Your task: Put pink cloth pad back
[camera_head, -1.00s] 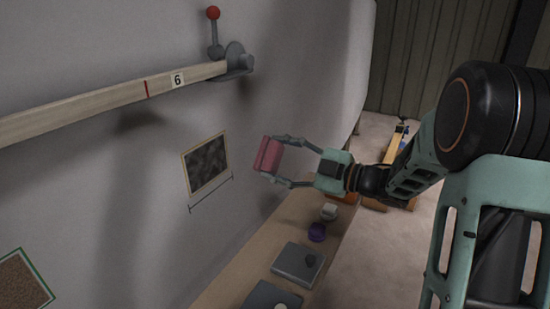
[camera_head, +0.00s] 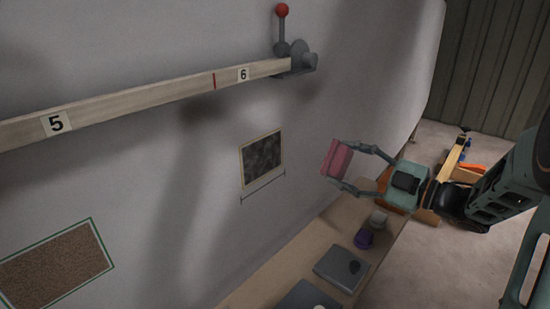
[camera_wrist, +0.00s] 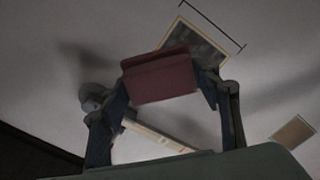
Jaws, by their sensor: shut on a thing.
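The pink cloth pad (camera_head: 336,159) is held between the two fingers of my gripper (camera_head: 341,163), in the air in front of the grey hull wall. In the wrist view the pad (camera_wrist: 160,79) spans the gap between the fingertips of my gripper (camera_wrist: 166,84) and looks dark pink. My gripper is to the right of the dark framed patch (camera_head: 262,158) on the wall in the head view. I cannot tell whether the pad touches the wall.
A wooden rail (camera_head: 130,108) with numbers crosses the wall. A green-bordered brown patch (camera_head: 55,268) is at lower left. Open floor (camera_head: 430,240) lies right.

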